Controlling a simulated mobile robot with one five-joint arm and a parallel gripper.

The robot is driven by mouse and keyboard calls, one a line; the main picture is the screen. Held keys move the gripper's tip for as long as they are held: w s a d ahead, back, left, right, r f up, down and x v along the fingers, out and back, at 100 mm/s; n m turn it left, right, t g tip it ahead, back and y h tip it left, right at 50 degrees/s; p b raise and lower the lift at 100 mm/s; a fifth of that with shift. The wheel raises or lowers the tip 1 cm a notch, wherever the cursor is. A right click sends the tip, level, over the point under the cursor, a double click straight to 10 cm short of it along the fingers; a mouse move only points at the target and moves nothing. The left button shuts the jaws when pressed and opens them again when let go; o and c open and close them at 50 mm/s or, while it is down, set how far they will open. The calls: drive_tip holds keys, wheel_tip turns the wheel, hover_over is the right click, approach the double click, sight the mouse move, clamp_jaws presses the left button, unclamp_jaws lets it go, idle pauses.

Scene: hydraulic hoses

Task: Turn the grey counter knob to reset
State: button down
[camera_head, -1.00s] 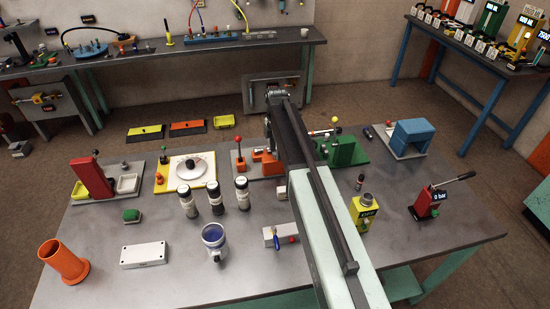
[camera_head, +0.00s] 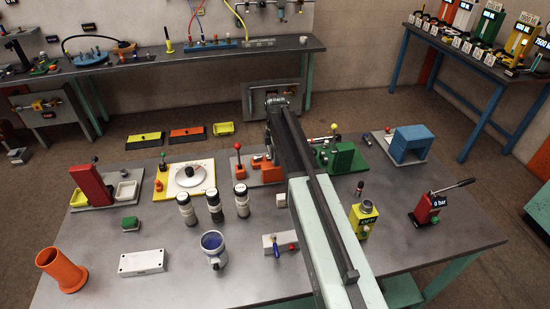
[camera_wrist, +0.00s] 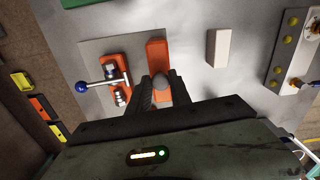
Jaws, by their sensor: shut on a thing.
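In the head view my arm hides the knob and my fingers. Part of the orange unit (camera_head: 267,172) shows there left of my arm, on the table. Any mark or number telling the knob's setting cannot be seen.
In the wrist view an orange fitting with a blue-balled lever (camera_wrist: 84,87) is close left of my fingers. A pale block (camera_wrist: 218,48) lies to the right. In the head view a green unit (camera_head: 342,158) stands right of my arm, and several dark bottles (camera_head: 214,207) stand left.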

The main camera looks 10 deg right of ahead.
drive_tip(key=m, duration=1)
drive_tip(key=shift+s+m, duration=0.15)
drive_tip(key=shift+m, duration=0.25)
drive_tip(key=m, duration=0.5)
drive_tip(key=shift+a+m, duration=0.1)
drive_tip(key=shift+m, duration=0.2)
drive_tip(key=m, duration=0.5)
drive_tip(key=shift+a+m, duration=0.1)
drive_tip(key=shift+m, duration=0.2)
drive_tip(key=c, duration=1.2)
unclamp_jaws()
